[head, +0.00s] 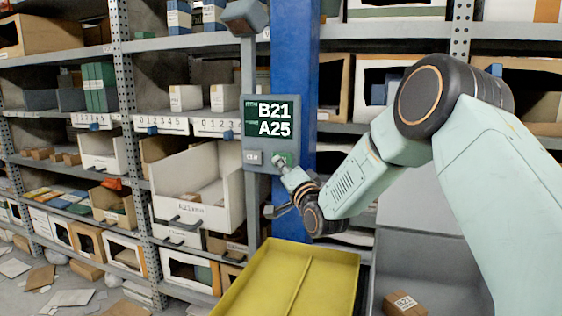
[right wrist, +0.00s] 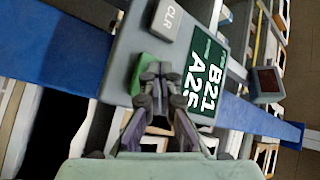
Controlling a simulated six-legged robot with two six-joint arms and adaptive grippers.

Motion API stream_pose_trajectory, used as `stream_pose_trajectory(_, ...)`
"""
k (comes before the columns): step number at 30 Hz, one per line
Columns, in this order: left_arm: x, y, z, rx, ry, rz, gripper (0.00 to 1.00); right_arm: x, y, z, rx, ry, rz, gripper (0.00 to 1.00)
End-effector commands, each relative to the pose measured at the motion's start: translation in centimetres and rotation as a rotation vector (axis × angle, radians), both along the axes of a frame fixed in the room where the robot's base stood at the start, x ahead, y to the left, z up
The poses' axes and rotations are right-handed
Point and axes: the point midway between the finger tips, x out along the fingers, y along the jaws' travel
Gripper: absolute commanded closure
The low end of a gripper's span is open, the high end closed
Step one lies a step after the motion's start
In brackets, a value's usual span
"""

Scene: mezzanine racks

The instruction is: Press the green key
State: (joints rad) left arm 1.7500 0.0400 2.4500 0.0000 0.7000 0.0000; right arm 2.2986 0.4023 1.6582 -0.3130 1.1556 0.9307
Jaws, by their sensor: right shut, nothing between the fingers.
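The green key (head: 289,157) sits at the lower right of a grey panel (head: 248,176) on a post. In the right wrist view the green key (right wrist: 146,82) shows beside and partly behind my fingertips. My right gripper (head: 280,161) is shut and empty, its tips at the key's left part. In the right wrist view the gripper's closed tips (right wrist: 161,72) overlap the key. I cannot tell whether they touch it or stop just short. My left gripper is not in view.
The panel's screen (head: 270,118) reads B21 and A25. A pale CLR key (head: 254,158) lies left of the green key. A blue column (head: 293,60) stands behind. A yellow divided tray (head: 340,258) is below. Racks with bins fill the background.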

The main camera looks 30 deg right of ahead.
Motion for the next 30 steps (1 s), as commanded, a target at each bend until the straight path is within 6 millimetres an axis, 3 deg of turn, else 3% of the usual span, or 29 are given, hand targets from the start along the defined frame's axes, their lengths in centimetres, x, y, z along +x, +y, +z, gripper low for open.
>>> stream_pose_trajectory(21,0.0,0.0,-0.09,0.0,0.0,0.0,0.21,0.3,-0.39,0.06,0.001,-0.002,-0.001,1.0)
stream_pose_trajectory(30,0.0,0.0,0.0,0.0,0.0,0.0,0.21,-0.37,0.45,0.04,0.001,0.0,0.0,1.0)
